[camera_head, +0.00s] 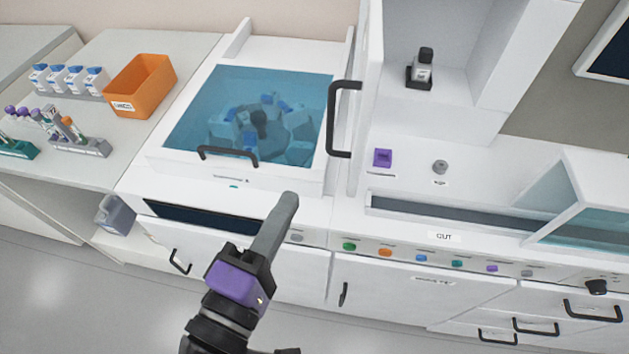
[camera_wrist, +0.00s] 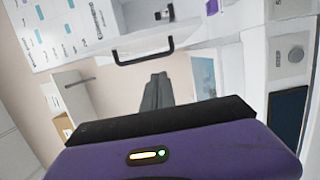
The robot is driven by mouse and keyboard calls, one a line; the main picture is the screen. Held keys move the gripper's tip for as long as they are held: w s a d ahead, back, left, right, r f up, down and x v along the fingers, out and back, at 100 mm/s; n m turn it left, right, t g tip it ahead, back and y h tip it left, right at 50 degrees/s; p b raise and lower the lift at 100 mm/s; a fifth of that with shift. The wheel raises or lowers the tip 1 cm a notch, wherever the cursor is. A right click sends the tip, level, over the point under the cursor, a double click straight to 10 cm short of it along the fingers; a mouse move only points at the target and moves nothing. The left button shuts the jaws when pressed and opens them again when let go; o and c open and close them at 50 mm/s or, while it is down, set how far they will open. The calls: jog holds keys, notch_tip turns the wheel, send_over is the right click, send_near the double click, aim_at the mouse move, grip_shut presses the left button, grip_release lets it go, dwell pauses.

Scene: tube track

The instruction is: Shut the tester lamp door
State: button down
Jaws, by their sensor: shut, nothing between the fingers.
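An upright white door (camera_head: 368,110) with a black bar handle (camera_head: 343,120) stands open at the left side of a white compartment (camera_head: 428,40); I take it for the tester lamp door, though no label on it is readable. A small black-capped bottle (camera_head: 421,70) stands in a dark holder inside. My gripper (camera_head: 291,200) is shut and empty, below and left of the handle in the head view, apart from it. In the wrist view, the shut fingers (camera_wrist: 157,80) point toward the black handle (camera_wrist: 143,50), with a gap between.
A blue-windowed lid (camera_head: 200,105) with a black handle covers a machine on the left. An orange bin (camera_head: 140,86), bottles and tube racks stand on the left bench. A slanted clear hood (camera_head: 590,205) is on the right. A button row runs along the counter front.

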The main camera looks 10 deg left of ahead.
jog(key=w+d+p, duration=0.3)
jog(key=w+d, duration=0.3)
jog(key=w, duration=0.3)
jog(key=shift+d, duration=0.1)
jog(key=shift+w, duration=0.1)
